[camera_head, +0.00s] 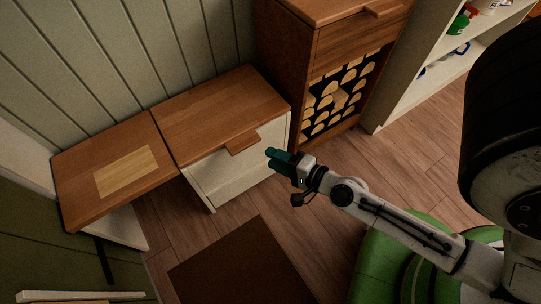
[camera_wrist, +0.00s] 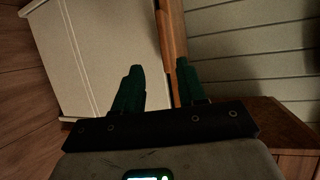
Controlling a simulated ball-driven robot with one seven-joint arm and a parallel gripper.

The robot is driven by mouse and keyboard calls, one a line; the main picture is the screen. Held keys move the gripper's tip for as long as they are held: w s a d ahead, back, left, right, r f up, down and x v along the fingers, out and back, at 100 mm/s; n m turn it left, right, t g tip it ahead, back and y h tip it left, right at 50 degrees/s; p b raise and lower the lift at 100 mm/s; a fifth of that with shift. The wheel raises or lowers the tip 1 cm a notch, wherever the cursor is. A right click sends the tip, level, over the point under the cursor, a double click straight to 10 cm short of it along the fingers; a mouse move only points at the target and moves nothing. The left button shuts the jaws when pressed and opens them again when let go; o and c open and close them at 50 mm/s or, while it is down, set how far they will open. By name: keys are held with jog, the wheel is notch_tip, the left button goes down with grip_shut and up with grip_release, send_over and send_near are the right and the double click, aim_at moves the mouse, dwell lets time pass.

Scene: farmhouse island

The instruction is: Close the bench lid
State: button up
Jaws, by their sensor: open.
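The bench has a brown wooden lid (camera_head: 215,110) over a white box (camera_head: 235,170), with a small wooden tab (camera_head: 242,143) on its front edge. The lid looks flat or nearly so; I cannot tell whether a small gap stands beneath it. My gripper (camera_head: 272,157) is in front of the bench's right front part, just right of the tab. In the wrist view my gripper (camera_wrist: 160,78) is open and empty, its two green fingers apart. The lid's edge (camera_wrist: 172,40) runs between and beyond them, with the white box (camera_wrist: 100,50) to the left. I see no clear contact.
A wooden seat (camera_head: 75,190) with a pale inlay adjoins the lid on the left. A wooden cabinet with stacked logs (camera_head: 335,92) stands right of the bench, then a white shelf (camera_head: 425,85). A brown mat (camera_head: 240,265) lies on the floor in front. The plank wall is behind.

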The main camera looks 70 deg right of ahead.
jog(key=shift+w+a, duration=0.1)
jog(key=shift+c, duration=0.9)
jog(key=w+a+n+g+y, duration=0.1)
jog(key=a+n+y, duration=0.1)
jog(key=n, duration=0.1)
jog(key=w+a+n+y, duration=0.1)
jog(key=a+n, duration=0.2)
jog(key=w+a+f+n+g+y, duration=0.1)
jog(key=a+n+y, duration=0.1)
jog(key=a, duration=0.1)
jog(key=shift+w+n+g+y, duration=0.25)
jog(key=shift+n+g+y, duration=0.05)
jog(key=shift+n, duration=0.1)
grip_shut()
notch_tip(320, 180, up, 17)
jog(key=n+g+p, duration=1.1)
jog(key=n+p, duration=1.3)
jog(key=p, duration=0.1)
send_over(241, 144)
jog(key=s+d, duration=0.2)
jog(key=d, duration=0.1)
jog(key=b+x, duration=0.1)
jog(key=x, duration=0.7)
jog(key=b+x, duration=0.1)
jog(key=x, duration=0.3)
jog(key=shift+d+f+b, duration=0.3)
jog(key=shift+f+b, duration=0.05)
jog(key=shift+f, duration=0.7)
